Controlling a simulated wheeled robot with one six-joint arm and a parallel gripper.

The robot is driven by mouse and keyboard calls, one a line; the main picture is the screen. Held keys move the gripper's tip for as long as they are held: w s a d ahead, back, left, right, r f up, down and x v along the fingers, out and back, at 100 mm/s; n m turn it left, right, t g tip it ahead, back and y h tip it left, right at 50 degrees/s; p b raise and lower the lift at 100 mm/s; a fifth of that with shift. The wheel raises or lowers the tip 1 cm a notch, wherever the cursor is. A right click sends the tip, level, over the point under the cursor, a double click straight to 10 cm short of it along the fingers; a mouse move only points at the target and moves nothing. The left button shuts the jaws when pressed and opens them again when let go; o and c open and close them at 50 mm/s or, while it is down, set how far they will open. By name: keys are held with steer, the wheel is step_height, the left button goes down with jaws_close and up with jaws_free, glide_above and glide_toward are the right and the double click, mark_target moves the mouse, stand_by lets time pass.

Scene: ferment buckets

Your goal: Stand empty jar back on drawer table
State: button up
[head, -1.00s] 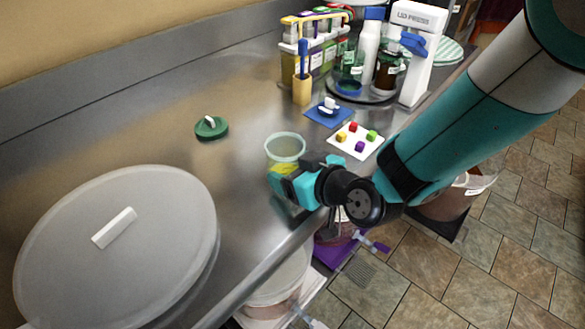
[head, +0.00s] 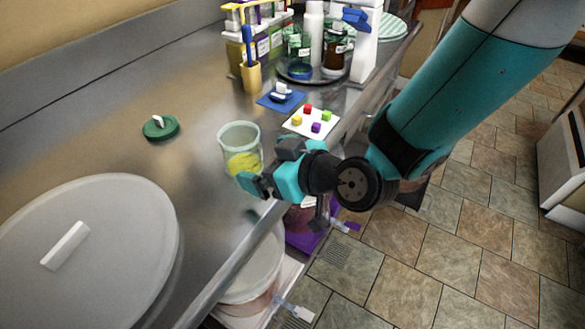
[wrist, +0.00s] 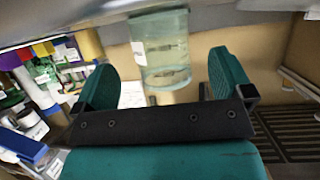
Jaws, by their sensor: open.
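The jar (head: 240,142) is clear with a pale green tint and an open top. It stands upright on the steel counter (head: 190,185) near its front edge, and a yellow patch shows low on it. In the wrist view the jar (wrist: 162,50) appears upside down, with a white label, between the fingertips and with a gap on both sides. My gripper (head: 252,184) is open beside the jar's base, on the front-edge side. It also shows in the wrist view (wrist: 165,75). I see no finger touching the jar.
A green lid (head: 161,128) lies behind left. A large grey lidded bucket (head: 110,220) fills the left. A white card with coloured cubes (head: 300,124), a blue mat (head: 280,102) and a bottle tray (head: 312,76) lie beyond. A shelf bucket (head: 250,275) is below the edge.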

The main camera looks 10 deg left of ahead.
steer(key=s+d+r+m+g+h, duration=0.2)
steer(key=s+d+r, duration=0.1)
steer(key=d, duration=0.5)
steer(key=s+d+r+m+g+h+b, duration=0.1)
steer(key=s+d+r+g+h, duration=0.1)
steer(key=d, duration=0.6)
steer(key=s+d+r+m+g+h+b, duration=0.1)
steer(key=s+d+r+m+g+h, duration=0.1)
steer(key=s+d+r, duration=0.3)
steer(key=s+d+h, duration=0.1)
steer(key=s+d, duration=0.1)
steer(key=d, duration=0.2)
steer(key=shift+s+r+m+h, duration=0.15)
steer(key=shift+s+m+h, duration=0.15)
steer(key=shift+s+h, duration=0.1)
steer(key=shift+d, duration=0.1)
